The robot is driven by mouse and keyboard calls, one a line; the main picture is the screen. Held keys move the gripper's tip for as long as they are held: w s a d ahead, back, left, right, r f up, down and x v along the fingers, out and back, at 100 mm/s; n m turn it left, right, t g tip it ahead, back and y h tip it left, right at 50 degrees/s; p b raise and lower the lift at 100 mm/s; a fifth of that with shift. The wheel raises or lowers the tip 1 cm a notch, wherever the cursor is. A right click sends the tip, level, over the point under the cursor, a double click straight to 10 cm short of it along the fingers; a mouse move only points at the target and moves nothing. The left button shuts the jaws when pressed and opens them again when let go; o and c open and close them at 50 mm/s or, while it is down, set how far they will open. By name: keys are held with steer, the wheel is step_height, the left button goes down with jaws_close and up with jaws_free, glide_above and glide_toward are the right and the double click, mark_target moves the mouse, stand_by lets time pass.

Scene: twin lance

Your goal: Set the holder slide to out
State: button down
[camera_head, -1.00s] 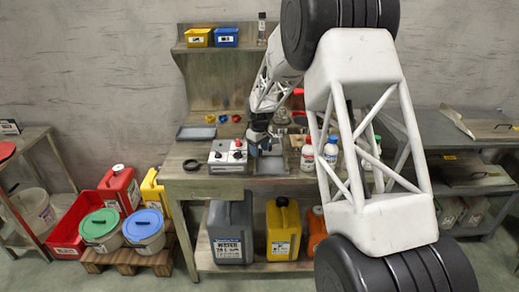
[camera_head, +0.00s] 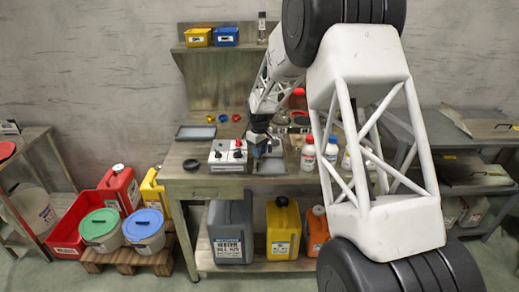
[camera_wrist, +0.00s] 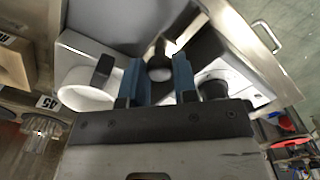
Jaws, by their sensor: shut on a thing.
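My gripper (camera_wrist: 160,80) has two blue fingers. In the wrist view they close on a small dark, rounded knob (camera_wrist: 160,65), which I take to be the handle of the holder slide. The knob stands over a pale holder body (camera_wrist: 85,50), between a white ring (camera_wrist: 85,88) at left and a dark round part in a white surround at right. In the head view my gripper (camera_head: 262,148) is low over the bench, beside the white control box. The slide itself is hidden there by the hand, and its setting cannot be read.
The white box with red and black knobs (camera_head: 228,155) stands just left of the hand. White bottles (camera_head: 308,157) stand to the right on the bench (camera_head: 190,170). A shallow grey tray (camera_head: 196,132) lies behind at left. Coloured bins (camera_head: 198,38) sit on the shelf above.

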steer(key=s, duration=1)
steer(key=shift+s, duration=0.2)
steer(key=c, duration=0.9)
jaws_free()
steer(key=shift+r, duration=0.1)
step_height(320, 180, up, 8)
steer(key=shift+f, duration=0.2)
steer(key=shift+s, duration=0.1)
